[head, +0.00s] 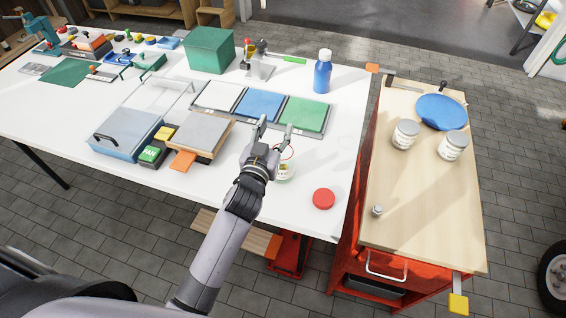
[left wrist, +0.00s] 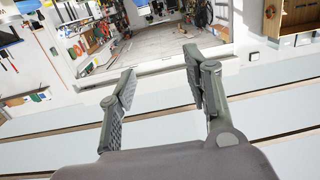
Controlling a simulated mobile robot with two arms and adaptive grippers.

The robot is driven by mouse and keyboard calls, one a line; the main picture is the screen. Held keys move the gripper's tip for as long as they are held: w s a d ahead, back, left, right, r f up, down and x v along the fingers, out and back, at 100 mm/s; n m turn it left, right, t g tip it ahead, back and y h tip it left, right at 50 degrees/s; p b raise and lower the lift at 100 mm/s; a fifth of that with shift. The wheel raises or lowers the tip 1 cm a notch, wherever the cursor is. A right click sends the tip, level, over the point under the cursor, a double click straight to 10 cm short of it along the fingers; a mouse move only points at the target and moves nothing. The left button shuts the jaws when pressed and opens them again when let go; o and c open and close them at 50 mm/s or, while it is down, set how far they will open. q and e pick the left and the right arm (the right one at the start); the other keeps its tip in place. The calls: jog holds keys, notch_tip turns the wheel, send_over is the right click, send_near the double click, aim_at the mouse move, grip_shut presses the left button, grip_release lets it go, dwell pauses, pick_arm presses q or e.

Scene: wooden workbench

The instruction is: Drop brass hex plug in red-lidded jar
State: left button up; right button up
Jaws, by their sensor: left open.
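My left gripper (head: 274,128) is open over the white table, with its fingers apart. In the left wrist view its fingers (left wrist: 160,90) also stand apart, with nothing between them. A clear jar (head: 286,173) stands on the table just right of the gripper's wrist, partly hidden by it. A red lid (head: 323,198) lies flat on the table to the right of this jar, apart from it. A small greyish metal piece (head: 377,210) stands on the wooden cabinet top; I cannot tell whether it is the brass hex plug. No clearly brass-coloured plug shows. My right gripper is not in view.
The wooden cabinet top (head: 420,215) holds two pale-lidded jars (head: 405,134) and a blue plate (head: 441,112). Coloured panels (head: 304,114), a blue bottle (head: 323,72) and a green box (head: 209,50) stand on the white table. The table's front right is mostly clear.

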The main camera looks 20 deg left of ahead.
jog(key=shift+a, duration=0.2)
pick_arm(q)
jog(key=s, duration=1.2)
jog(key=shift+r, duration=0.3)
